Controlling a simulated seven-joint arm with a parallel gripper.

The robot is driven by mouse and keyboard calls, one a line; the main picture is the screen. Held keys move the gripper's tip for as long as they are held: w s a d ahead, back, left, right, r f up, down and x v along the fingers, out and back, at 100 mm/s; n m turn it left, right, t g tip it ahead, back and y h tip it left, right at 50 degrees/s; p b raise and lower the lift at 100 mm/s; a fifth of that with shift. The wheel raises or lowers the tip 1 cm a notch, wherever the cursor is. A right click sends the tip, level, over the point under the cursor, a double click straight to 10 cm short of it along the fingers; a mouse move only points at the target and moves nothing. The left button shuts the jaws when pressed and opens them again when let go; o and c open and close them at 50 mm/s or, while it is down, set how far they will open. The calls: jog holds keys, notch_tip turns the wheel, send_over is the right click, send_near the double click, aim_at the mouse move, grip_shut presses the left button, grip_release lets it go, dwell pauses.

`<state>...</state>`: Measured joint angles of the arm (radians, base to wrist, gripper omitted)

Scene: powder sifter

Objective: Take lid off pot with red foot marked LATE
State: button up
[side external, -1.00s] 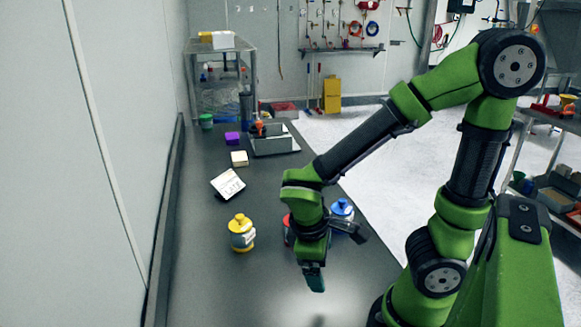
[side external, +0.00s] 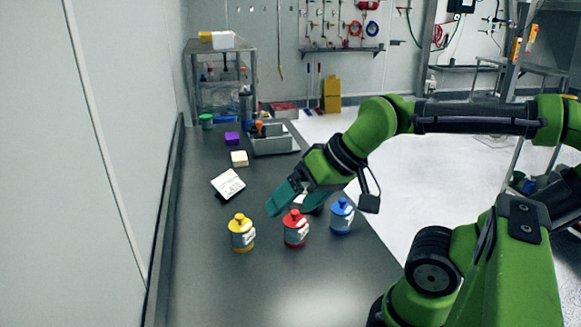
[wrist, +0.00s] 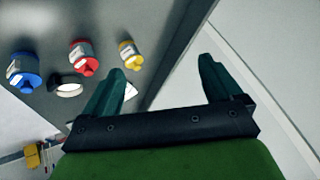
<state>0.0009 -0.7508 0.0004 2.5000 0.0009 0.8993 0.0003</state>
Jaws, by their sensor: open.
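The pot with a red foot (side external: 295,237) stands upright on the dark table between a yellow pot (side external: 241,239) and a blue pot (side external: 341,221). It has a red lid with a knob and a pale label whose writing is too small to read. The wrist view also shows the red pot (wrist: 83,56), the blue pot (wrist: 24,70) and the yellow pot (wrist: 130,54), all lidded. My gripper (side external: 284,196) is open and empty, tilted above and behind the pots in the side view. Its fingers (wrist: 160,76) are apart from every pot.
A tilted white card (side external: 228,184) with dark lettering, apparently LATE, stands behind the pots. A dark round thing with a white ring (wrist: 65,87) lies beside the red pot. White and purple blocks (side external: 232,138) and a tray sit farther back. The table front is clear.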

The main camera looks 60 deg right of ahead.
jog(key=shift+o, duration=0.2)
dwell(0.5)
jog(key=g+h, duration=0.3)
jog(key=g, duration=0.3)
send_near(295, 211)
jog(key=shift+m, duration=0.3)
notch_tip(295, 211, down, 4)
jog(key=shift+s+f, duration=0.1)
jog(key=shift+f, duration=0.1)
jog(key=shift+w+d+f, duration=0.15)
jog(key=shift+w+f, duration=0.05)
jog(key=shift+f, duration=0.75)
jog(key=shift+w+d+f, duration=0.1)
jog(key=shift+w+f, duration=0.1)
jog(key=shift+f, duration=0.75)
jog(key=shift+w+d+f, duration=0.15)
jog(key=shift+f, duration=0.8)
jog(key=shift+c, duration=0.4)
jog(key=c, duration=1)
